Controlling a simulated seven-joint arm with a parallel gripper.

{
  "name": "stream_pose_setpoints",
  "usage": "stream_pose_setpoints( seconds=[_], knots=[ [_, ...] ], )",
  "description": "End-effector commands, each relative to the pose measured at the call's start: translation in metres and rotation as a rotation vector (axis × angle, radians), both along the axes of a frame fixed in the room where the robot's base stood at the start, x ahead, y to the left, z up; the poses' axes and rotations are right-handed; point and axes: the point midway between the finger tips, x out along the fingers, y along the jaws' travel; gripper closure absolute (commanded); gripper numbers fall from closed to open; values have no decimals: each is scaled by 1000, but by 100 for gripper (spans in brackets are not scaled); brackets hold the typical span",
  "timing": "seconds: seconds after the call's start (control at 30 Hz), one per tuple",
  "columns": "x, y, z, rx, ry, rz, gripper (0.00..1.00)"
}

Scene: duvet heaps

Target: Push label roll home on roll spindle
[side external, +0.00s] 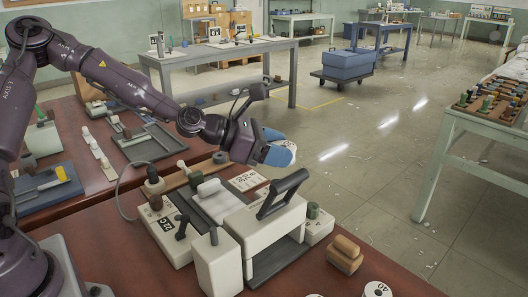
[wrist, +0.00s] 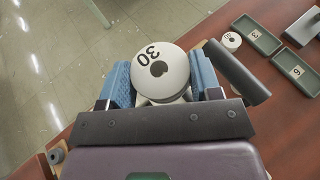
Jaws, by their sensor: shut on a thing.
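My gripper (side external: 277,148) has two blue padded fingers and hangs in the air above the far side of the bench machine. In the wrist view my gripper (wrist: 163,82) is shut on a white label roll (wrist: 174,84) marked 30. The roll's flat face, with a dark round hole in its middle, faces the camera. In the side view the roll is mostly hidden by the fingers. The pale machine (side external: 268,228) with a dark lever handle stands on the red-brown bench, below and left of my gripper. I cannot clearly pick out the spindle in either view.
A white roll marked 40 (side external: 378,289) and a wooden block (side external: 345,253) are at the bench's front right. In the wrist view a dark bar (wrist: 237,72) lies close beside the right finger, with green trays (wrist: 262,40) beyond. Open floor lies right of the bench.

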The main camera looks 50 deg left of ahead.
Motion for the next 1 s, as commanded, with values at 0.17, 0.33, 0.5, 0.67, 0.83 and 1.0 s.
stream_pose_setpoints(
  seconds=[0.17, 0.33, 0.5, 0.67, 0.83, 1.0],
  knots=[
    [5, -10, 10, -6, 1, -129, 66],
    [6, -18, 17, -3, 5, -218, 66],
    [7, -25, 24, -1, 6, -310, 66],
    [8, -33, 35, 2, -1, -418, 66],
    [5, -47, 50, 4, -4, -618, 66],
    [-4, -56, 60, 6, -4, -847, 66]
  ],
)
